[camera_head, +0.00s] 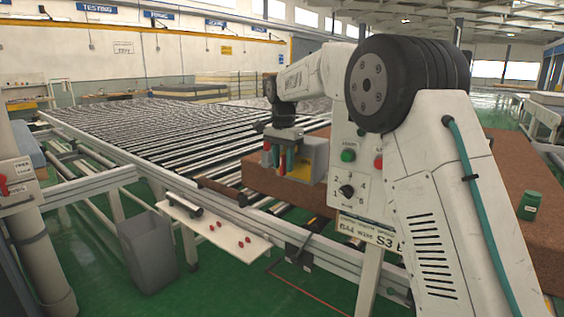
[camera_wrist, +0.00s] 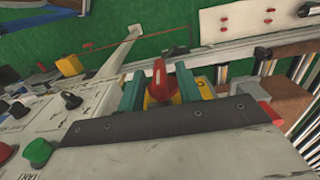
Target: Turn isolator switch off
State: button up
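The isolator switch shows in the wrist view as a red handle (camera_wrist: 159,79) on a yellow base. My gripper (camera_wrist: 160,88) has its two teal fingers on either side of this handle, with a gap between them. In the head view, my gripper (camera_head: 281,163) points down beside a yellow and grey box (camera_head: 313,160) at the left side of the control panel (camera_head: 372,190). Small red parts show at the fingers there. I cannot tell whether either finger touches the handle. The handle's exact setting is unclear.
The panel bears a green button (camera_head: 348,155), a red button (camera_head: 378,162) and a black rotary knob (camera_head: 347,191). A roller conveyor (camera_head: 170,135) spans the left. A grey bin (camera_head: 150,250) stands on the green floor.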

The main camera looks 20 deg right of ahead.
grip_shut()
jog(key=shift+a, duration=0.1)
jog(key=shift+w+a+f+g+h, duration=0.1)
jog(key=shift+g+h, duration=0.35)
jog(key=shift+g, duration=0.2)
jog(key=shift+w+a+g+h, duration=0.1)
jog(key=shift+g+h, duration=0.35)
jog(key=shift+g, duration=0.2)
jog(key=shift+w+f+g+h, duration=0.1)
jog(key=shift+g+h, duration=0.7)
jog(key=shift+g, duration=0.2)
grip_release()
jog(key=shift+a, duration=0.1)
